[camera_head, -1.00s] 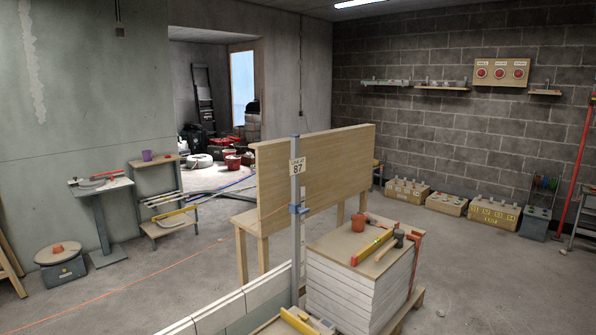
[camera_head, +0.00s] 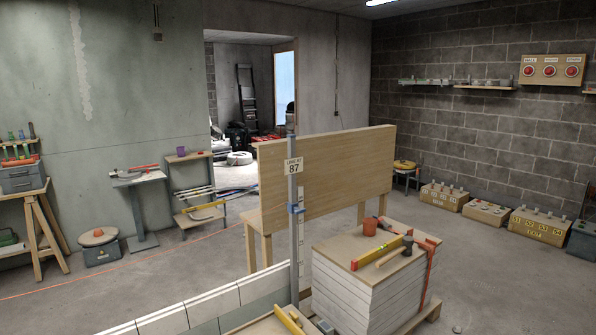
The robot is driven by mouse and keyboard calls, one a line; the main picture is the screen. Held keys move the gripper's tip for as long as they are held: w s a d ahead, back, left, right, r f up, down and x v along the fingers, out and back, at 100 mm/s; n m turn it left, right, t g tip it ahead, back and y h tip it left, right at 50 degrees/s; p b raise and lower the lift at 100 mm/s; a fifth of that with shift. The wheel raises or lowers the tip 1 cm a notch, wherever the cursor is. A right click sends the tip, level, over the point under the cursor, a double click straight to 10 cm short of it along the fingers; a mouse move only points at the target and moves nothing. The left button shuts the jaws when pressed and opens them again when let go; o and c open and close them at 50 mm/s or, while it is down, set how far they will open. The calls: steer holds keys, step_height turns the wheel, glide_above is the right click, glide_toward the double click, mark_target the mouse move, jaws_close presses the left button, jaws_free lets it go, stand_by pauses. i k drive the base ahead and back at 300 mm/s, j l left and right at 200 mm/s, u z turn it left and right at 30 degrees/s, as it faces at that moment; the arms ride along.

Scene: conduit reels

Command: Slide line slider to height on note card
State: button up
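The note card (camera_head: 293,165) is a small pale card near the top of an upright grey pole (camera_head: 295,240); it reads "LINE AT 87". The line slider (camera_head: 296,209) is a blue block on the same pole, below the card and about level with the lower part of the wooden panel behind. A pale strip runs beside the pole; its marks are too small to read. My gripper is not in view.
A stack of white blocks (camera_head: 350,290) with a board, a yellow level (camera_head: 372,251), a hammer and an orange pot stands right of the pole. A low block wall (camera_head: 215,300) runs left. A wooden panel (camera_head: 340,170) stands behind.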

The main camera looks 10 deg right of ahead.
mark_target(292, 209)
steer(key=i+l+u, duration=0.1)
steer(key=i, duration=0.45)
steer(key=i+l+u, duration=0.1)
steer(key=i+l, duration=0.3)
steer(key=i, duration=0.15)
steer(key=i+l+u, duration=0.1)
steer(key=i+l, duration=0.2)
steer(key=i, duration=0.2)
steer(key=i+l+u, duration=0.1)
steer(key=i+l, duration=0.25)
steer(key=i, duration=0.2)
